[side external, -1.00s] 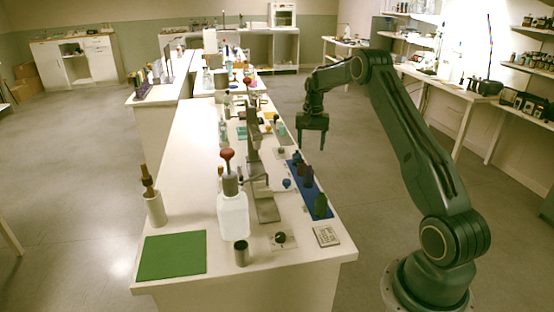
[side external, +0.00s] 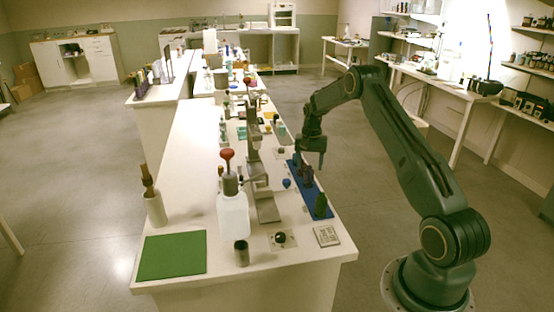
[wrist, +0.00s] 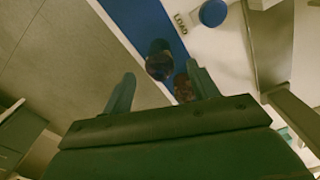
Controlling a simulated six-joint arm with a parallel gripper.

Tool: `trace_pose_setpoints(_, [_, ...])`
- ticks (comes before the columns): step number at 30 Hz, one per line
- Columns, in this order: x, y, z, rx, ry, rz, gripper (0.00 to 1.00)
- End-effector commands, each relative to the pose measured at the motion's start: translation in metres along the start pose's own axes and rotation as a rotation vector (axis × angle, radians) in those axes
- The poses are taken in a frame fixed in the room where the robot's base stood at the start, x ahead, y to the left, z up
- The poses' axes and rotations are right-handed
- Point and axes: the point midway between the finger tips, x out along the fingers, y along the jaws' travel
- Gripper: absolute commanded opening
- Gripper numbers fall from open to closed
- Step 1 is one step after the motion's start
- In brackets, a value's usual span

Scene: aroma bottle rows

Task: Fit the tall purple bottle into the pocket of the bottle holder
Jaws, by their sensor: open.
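My gripper (side external: 310,159) is open at the right edge of the bench, low over the blue strip (side external: 325,215). Dark bottles stand on this strip. A purple-looking bottle (side external: 308,177) stands just below my fingers in the side view, with another dark bottle (side external: 297,166) close behind it. A dark green one (side external: 321,206) stands nearer the front. In the wrist view, a dark purplish round top (wrist: 159,58) lies just ahead of the gap between my open fingers (wrist: 161,72). A reddish-brown top (wrist: 183,88) lies beside the right finger. I cannot surely make out the holder's pocket.
A grey metal stand (side external: 266,208) rises left of the strip, with a small blue knob (side external: 286,183) between them. Open floor lies right of the bench.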

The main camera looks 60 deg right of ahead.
Motion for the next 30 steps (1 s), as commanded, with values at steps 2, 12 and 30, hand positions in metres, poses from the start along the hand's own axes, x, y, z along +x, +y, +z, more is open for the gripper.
trace_pose_setpoints(2, [0.009,0.000,0.001,0.000,-0.003,0.001,0.60])
trace_pose_setpoints(12, [0.043,0.000,0.001,0.000,-0.002,0.001,0.60])
trace_pose_setpoints(30, [0.046,0.000,0.000,0.000,0.000,0.000,0.56])
